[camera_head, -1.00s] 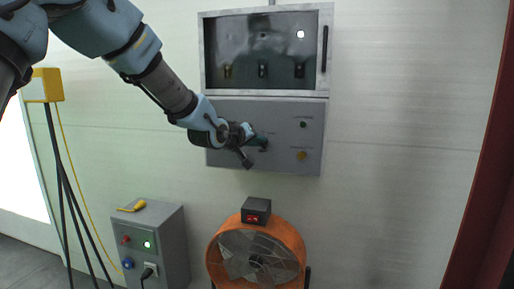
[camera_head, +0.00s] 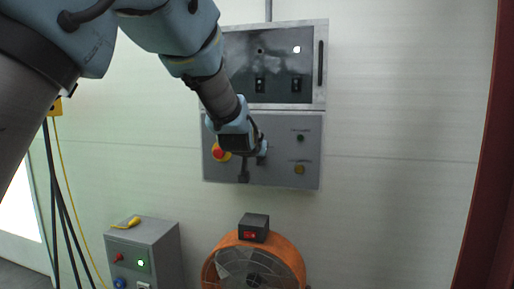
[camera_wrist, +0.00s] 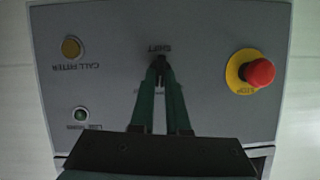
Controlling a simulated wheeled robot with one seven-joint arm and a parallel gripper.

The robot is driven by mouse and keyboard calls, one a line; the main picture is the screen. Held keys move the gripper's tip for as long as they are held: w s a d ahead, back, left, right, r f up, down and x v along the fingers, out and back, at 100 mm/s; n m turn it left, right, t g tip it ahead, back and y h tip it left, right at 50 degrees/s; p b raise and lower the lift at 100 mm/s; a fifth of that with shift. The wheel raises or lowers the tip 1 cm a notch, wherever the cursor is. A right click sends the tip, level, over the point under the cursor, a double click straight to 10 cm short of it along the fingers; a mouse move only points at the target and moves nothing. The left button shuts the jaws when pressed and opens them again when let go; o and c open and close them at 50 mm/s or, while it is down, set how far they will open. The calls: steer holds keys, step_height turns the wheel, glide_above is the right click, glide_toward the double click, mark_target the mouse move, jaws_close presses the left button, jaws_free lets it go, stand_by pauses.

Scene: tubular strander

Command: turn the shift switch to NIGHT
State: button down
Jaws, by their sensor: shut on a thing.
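The shift switch (camera_wrist: 159,64) is a small dark knob under the SHIFT label on the grey panel (camera_wrist: 212,30). The wrist view shows it upside down. My gripper (camera_wrist: 159,70) has its two green fingers drawn together at the tips on this knob. The fingertips cover most of the knob, so its pointing direction and the position labels cannot be read. In the head view my gripper (camera_head: 262,151) is at the middle of the lower panel, where my wrist hides the switch.
A red STOP button (camera_wrist: 260,73) on a yellow ring sits beside the switch. An amber CALL FITTER button (camera_wrist: 71,47) and a green button (camera_wrist: 80,114) are on its other side. A glazed cabinet (camera_head: 319,62) is above. An orange fan (camera_head: 292,255) and a grey box (camera_head: 167,250) stand below.

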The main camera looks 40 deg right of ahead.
steer(key=m+t+p, duration=0.1)
steer(key=p, duration=0.2)
steer(key=m+t+p, duration=0.1)
steer(key=m+p, duration=0.1)
steer(key=p, duration=0.1)
steer(key=m+t+y+p, duration=0.1)
steer(key=m+p, duration=0.1)
steer(key=p, duration=0.1)
steer(key=shift+s+d+f+p, duration=0.1)
steer(key=shift+s+d+p, duration=0.1)
steer(key=shift+s+p, duration=0.15)
steer(key=shift+f, duration=0.1)
steer(key=c, duration=0.9)
jaws_free()
steer(key=shift+s, duration=0.1)
steer(key=b+v, duration=0.1)
steer(key=v, duration=0.9)
steer(key=shift+s+a, duration=0.15)
steer(key=shift+s, duration=0.15)
